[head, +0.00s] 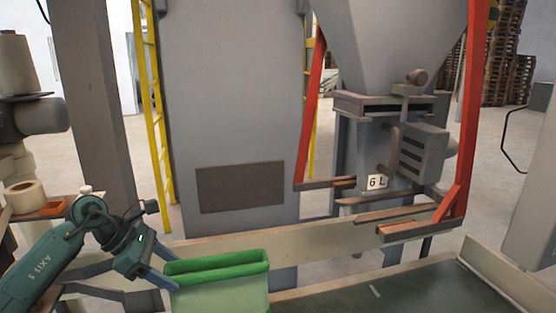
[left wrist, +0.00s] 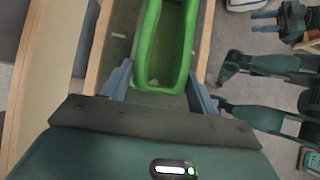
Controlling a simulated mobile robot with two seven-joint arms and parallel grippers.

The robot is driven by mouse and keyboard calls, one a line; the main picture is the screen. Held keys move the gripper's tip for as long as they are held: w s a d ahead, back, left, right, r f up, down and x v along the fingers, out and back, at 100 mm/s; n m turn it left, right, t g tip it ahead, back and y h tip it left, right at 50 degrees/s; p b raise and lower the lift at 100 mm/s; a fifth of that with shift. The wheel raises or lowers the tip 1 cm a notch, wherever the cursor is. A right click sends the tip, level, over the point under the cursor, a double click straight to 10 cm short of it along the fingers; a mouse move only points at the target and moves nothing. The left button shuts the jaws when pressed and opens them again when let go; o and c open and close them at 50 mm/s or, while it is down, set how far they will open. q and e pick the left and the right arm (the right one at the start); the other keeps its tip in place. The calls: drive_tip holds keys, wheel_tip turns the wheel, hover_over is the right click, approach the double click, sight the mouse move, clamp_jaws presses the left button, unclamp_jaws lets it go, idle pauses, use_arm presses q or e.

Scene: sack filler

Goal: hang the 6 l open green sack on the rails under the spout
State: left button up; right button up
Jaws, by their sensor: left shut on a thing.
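The green sack (head: 222,290) is upright with its bright green mouth open, at the bottom of the head view. My left gripper (head: 168,272) is shut on its left end; in the left wrist view the sack (left wrist: 165,45) lies between the blue fingers (left wrist: 160,88). The sack's lower part is cut off in the head view. The grey spout (head: 380,150) with a "6 L" label (head: 377,182) is farther back and to the right. Two rails, left (head: 327,184) and right (head: 420,230), flank it, with no sack on them. My right gripper (left wrist: 267,22) shows small in the left wrist view, its fingers apart.
A dark conveyor belt (head: 390,290) with pale side boards (head: 290,238) runs below the spout. Red posts (head: 472,110) carry the rails. A grey column (head: 90,100) and a side table with a thread cone (head: 15,65) stand at the left. Space between sack and rails looks clear.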

use_arm(q)
drive_tip(key=shift+r+p, duration=1.25)
drive_tip(key=shift+r, duration=1.2)
